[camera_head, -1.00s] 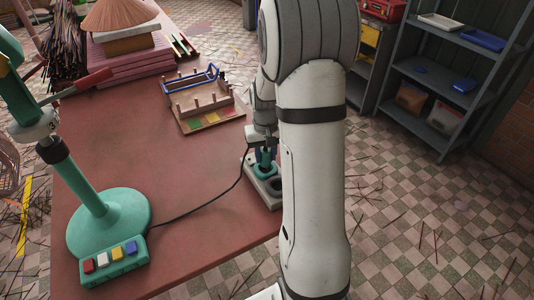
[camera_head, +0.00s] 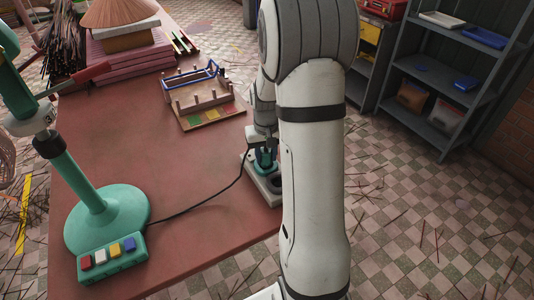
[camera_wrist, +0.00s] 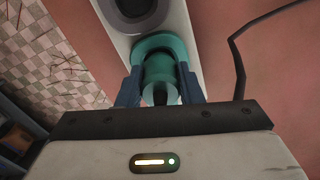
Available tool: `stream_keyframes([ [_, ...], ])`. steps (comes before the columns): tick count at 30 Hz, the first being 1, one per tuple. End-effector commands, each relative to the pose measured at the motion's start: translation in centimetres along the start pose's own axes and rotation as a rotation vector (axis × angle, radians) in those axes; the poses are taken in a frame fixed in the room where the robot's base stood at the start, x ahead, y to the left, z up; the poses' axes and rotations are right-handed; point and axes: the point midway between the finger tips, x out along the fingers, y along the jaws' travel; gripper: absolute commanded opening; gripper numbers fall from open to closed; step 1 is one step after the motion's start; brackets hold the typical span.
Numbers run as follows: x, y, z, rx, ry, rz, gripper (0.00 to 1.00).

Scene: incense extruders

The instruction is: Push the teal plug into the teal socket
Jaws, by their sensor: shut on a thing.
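My gripper (camera_wrist: 160,88) is shut on the teal plug (camera_wrist: 158,68), with one dark blue finger on each side. The plug is lined up with the teal socket (camera_wrist: 166,41), whose ring shows just beyond it in the wrist view. The plug's end overlaps the ring in the picture; how deep it sits I cannot tell. In the head view my gripper (camera_head: 265,153) is over the pale socket block (camera_head: 252,173) at the table's right edge, partly hidden by my arm.
A dark round socket (camera_wrist: 136,10) is beside the teal one on the block. A black cable (camera_head: 205,203) runs from the button box (camera_head: 112,260) toward the block. A wooden rack (camera_head: 205,110) stands behind. The middle of the red table (camera_head: 130,140) is clear.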

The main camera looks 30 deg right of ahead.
Motion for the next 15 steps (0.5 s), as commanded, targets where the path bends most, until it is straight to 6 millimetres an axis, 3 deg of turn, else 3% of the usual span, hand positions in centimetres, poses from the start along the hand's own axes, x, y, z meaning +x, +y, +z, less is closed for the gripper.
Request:
stream_keyframes([
  [15, 1.14, 0.05, 0.01, 0.001, 0.000, 0.000, 0.10],
])
